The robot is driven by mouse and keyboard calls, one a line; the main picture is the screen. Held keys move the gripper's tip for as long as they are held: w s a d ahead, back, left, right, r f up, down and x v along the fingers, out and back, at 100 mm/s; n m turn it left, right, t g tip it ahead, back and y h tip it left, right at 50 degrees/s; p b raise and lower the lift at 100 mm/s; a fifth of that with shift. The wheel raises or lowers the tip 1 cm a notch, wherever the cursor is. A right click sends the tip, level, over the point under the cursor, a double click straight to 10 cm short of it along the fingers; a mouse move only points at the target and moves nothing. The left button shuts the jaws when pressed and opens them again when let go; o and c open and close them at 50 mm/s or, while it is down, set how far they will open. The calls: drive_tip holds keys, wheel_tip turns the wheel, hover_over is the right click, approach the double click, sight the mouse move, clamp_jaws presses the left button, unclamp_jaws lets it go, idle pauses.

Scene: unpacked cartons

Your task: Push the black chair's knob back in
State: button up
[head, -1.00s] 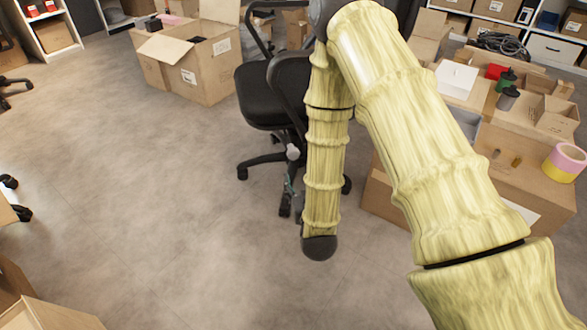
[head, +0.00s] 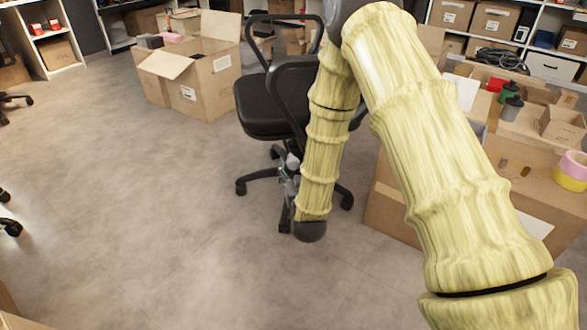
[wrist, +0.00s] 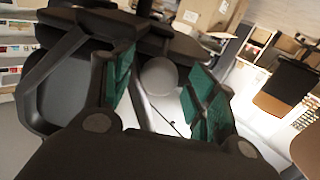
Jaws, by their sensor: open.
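The black chair (head: 268,118) stands in the middle of the head view, partly hidden behind my arm. Its knob is a light grey round disc (wrist: 159,76) below the seat in the wrist view, facing the camera. A pale spot by the chair's column in the head view (head: 292,161) looks like the same knob. My gripper (wrist: 163,92) is open, with green pads on both fingers, and the knob shows between them. I cannot tell whether anything touches it. In the head view my gripper (head: 288,186) is small and mostly hidden by my wrist.
An open carton (head: 205,92) stands behind the chair to the left. A large carton (head: 395,205) bearing cups, tape and small boxes stands close on the right. The chair's wheeled legs (head: 253,186) spread over the floor.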

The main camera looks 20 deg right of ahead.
drive_tip(key=shift+w+d, duration=0.15)
drive_tip(key=shift+w, duration=0.85)
